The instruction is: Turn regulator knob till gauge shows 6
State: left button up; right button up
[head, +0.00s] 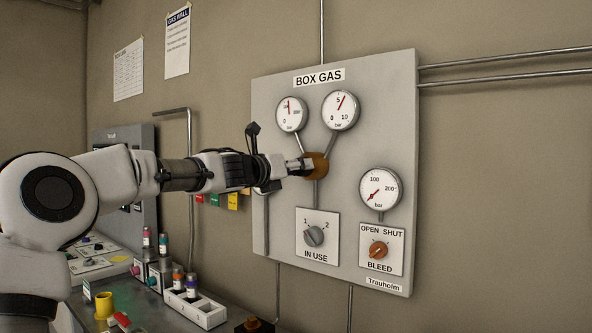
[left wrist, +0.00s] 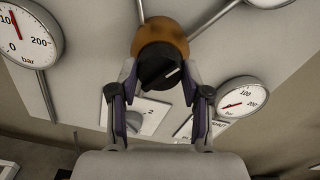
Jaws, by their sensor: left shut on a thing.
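The regulator is a round brass-brown body (head: 317,165) on the grey BOX GAS panel (head: 280,220). Its black knob (left wrist: 160,66) with a white pointer line shows in the left wrist view, the line slanting up to the right. My left gripper (head: 303,166) is shut on this knob, a finger on each side; it also shows in the left wrist view (left wrist: 158,88). The 0–10 bar gauge (head: 340,110) above the regulator has its red needle a little right of the 5 mark, near 6. My right gripper is not in view.
A second gauge (head: 291,114) is at upper left and a third (head: 380,188) at right, its needle near 0. A bench with a white vial rack (head: 205,314) and yellow cup (head: 104,305) is lower left.

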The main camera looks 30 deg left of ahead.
pick_arm(q)
jog(key=shift+f, duration=0.15)
jog(key=o, duration=1.2)
jog(key=shift+c, duration=0.2)
notch_tip(320, 180, up, 10)
